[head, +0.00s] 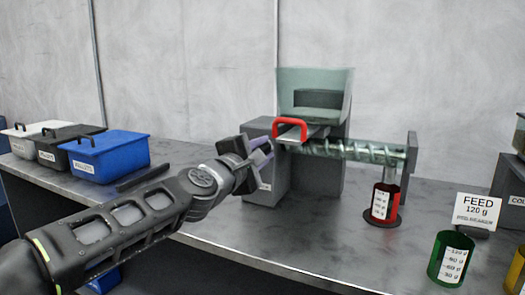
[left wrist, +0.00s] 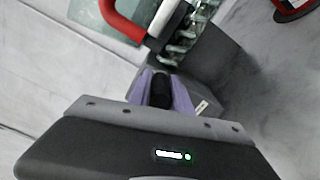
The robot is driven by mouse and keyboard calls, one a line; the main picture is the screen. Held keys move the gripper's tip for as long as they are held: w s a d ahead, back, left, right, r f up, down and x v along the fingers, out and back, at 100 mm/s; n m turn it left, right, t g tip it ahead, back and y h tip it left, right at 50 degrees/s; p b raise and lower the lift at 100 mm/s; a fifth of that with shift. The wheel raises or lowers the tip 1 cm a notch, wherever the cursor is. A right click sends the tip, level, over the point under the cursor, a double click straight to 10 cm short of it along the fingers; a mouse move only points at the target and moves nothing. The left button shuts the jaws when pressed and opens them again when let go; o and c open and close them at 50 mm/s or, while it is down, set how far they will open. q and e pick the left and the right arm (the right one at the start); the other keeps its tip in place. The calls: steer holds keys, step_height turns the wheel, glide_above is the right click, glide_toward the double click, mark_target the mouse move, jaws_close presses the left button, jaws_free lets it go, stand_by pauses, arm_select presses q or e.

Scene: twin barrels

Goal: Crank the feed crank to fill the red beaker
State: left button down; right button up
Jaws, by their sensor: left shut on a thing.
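The feeder is a grey housing (head: 327,178) with a clear hopper (head: 314,95), a red handle (head: 290,122) and a clear screw tube (head: 360,151), also seen in the left wrist view (left wrist: 180,45). My left gripper (head: 263,153) is at the housing's left side. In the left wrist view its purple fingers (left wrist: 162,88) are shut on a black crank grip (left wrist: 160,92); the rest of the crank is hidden. The red beaker (head: 378,214) stands upright on a dark round base below the tube's right end. Its fill level cannot be told. My right gripper is not seen.
A sign (head: 476,211) reads FEED 120 g, red beaker. A green beaker (head: 447,268) and a yellow one (head: 516,270) stand front right. Blue (head: 110,158), black and white lidded bins stand at the left. The grey table (head: 310,230) is clear in front of the feeder.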

arm_select(q)
steer(key=c, duration=1.6)
jaws_free()
steer(key=shift+a+r, duration=0.3)
steer(key=o, duration=0.3)
steer(key=shift+f, duration=0.2)
steer(key=shift+o, duration=0.2)
steer(key=shift+d, duration=0.1)
steer(key=b+v, duration=0.2)
steer(key=v, duration=0.5)
steer(key=shift+s, duration=0.3)
